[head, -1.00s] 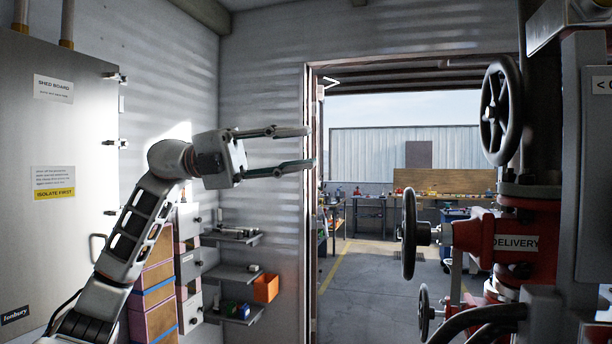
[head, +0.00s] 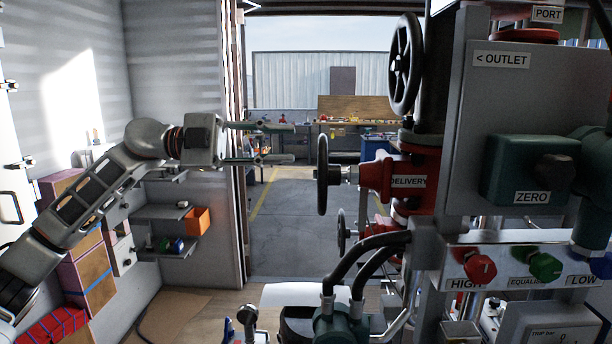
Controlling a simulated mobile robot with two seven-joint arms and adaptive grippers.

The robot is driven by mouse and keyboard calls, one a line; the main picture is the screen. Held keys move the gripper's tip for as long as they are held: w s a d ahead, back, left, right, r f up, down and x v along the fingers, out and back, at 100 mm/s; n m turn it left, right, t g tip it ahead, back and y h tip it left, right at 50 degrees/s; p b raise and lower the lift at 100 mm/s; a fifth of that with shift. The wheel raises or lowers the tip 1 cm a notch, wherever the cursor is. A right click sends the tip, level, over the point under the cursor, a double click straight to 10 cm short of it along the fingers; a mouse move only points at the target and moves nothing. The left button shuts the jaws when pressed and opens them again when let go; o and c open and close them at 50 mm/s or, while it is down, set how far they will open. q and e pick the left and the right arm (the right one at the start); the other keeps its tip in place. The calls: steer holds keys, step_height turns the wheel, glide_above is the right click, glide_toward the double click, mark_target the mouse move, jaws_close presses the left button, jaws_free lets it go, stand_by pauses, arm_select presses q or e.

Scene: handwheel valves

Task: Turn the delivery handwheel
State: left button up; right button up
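The delivery handwheel (head: 322,175) is a dark wheel seen nearly edge-on in the head view. Its stem runs right into a red valve body with a DELIVERY label (head: 408,181). My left gripper (head: 293,143) is to the left of the wheel and a little above its hub. Its two fingers are apart, point right at the wheel, and hold nothing. A gap shows between the fingertips and the wheel rim in the picture; the depth between them is hard to judge. My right gripper is not in view.
A larger black handwheel (head: 406,65) stands above, and a smaller one (head: 341,231) below. A grey panel (head: 500,95) with red (head: 480,268) and green (head: 545,266) knobs fills the right. Dark hoses (head: 345,262) curve below the valve. Shelves with an orange bin (head: 197,220) are at left.

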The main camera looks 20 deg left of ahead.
arm_select(q)
steer(key=x, duration=0.7)
steer(key=shift+s+m, duration=0.15)
steer(key=shift+m, duration=0.25)
steer(key=shift+f, duration=0.1)
jaws_close()
